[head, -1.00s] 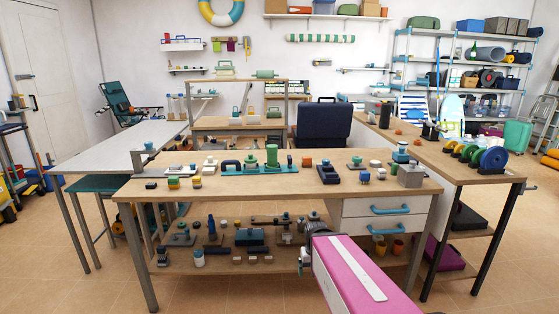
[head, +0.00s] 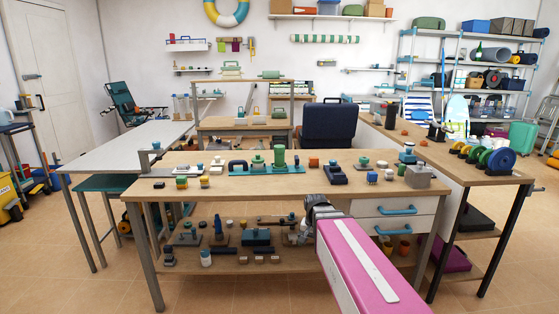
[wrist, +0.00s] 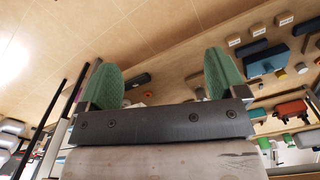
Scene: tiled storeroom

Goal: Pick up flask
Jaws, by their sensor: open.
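I cannot tell for sure which thing is the flask. A green upright cylinder (head: 279,156) stands on a teal base on the front workbench (head: 225,190) in the head view. A small white bottle with a teal top (head: 206,258) stands on the lower shelf. My gripper (wrist: 163,78) shows in the wrist view with two green-padded fingers spread wide, nothing between them. In the head view my pink arm reaches to the bench's front edge, and the fingers are hidden or too small to make out.
Many small items crowd the bench top and its lower shelf (head: 235,270). A drawer unit (head: 392,209) with blue handles is under the right side. A side counter with colored discs (head: 500,160) stands to the right. Open tiled floor (head: 60,285) lies front left.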

